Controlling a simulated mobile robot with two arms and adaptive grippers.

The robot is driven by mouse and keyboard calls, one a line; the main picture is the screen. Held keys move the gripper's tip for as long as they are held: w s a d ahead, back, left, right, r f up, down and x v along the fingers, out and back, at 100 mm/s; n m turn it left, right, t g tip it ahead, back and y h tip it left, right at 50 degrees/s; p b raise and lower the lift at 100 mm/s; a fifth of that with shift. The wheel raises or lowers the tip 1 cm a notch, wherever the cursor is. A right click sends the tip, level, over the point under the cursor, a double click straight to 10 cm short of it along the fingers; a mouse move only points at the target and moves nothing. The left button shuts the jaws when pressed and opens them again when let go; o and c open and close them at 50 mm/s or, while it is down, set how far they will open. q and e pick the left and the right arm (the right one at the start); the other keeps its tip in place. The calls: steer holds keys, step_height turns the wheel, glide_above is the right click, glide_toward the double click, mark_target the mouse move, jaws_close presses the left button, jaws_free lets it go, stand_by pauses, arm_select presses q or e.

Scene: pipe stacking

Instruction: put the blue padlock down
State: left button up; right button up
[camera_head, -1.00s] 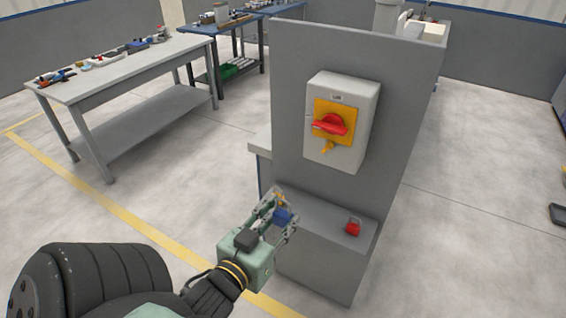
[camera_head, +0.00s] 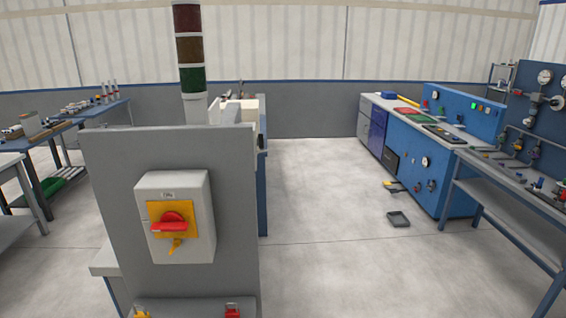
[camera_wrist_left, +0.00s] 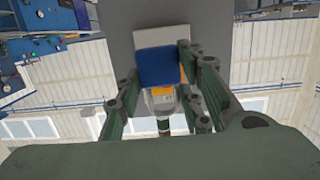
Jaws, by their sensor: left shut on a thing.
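The blue padlock (camera_wrist_left: 158,67) sits between the fingers of my left gripper (camera_wrist_left: 160,88) in the left wrist view, and the gripper is shut on it. The grey panel and its switch box are behind the padlock there. In the head view the gripper lies out of sight below the picture. A small yellow piece (camera_head: 141,314) shows at the bottom edge, too cut off to identify surely. My right gripper is in neither view.
A grey panel (camera_head: 105,190) carries a switch box (camera_head: 203,190) with a red handle (camera_head: 168,226). A red padlock (camera_head: 232,311) shows at the panel's lower ledge. A blue bench (camera_head: 425,160) and a table (camera_head: 500,180) stand right. The floor between is clear except small items.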

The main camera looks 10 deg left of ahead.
arm_select(q)
steer(key=w+d+f+m+h+b, duration=0.2)
steer(key=w+d+b, duration=0.4)
steer(key=w+d, duration=0.3)
steer(key=d+h, duration=0.1)
steer(key=d, duration=0.2)
steer(key=shift+d+m+t+h, duration=0.25)
steer(key=shift+m+t+h, duration=0.05)
steer(key=d+r+m+g+h, duration=0.2)
steer(key=d+m+g+h, duration=0.6)
steer(key=d+m+h, duration=0.4)
steer(key=d+h, duration=0.2)
steer(key=d, duration=0.2)
steer(key=shift+d+g, duration=0.4)
steer(key=shift+d, duration=0.1)
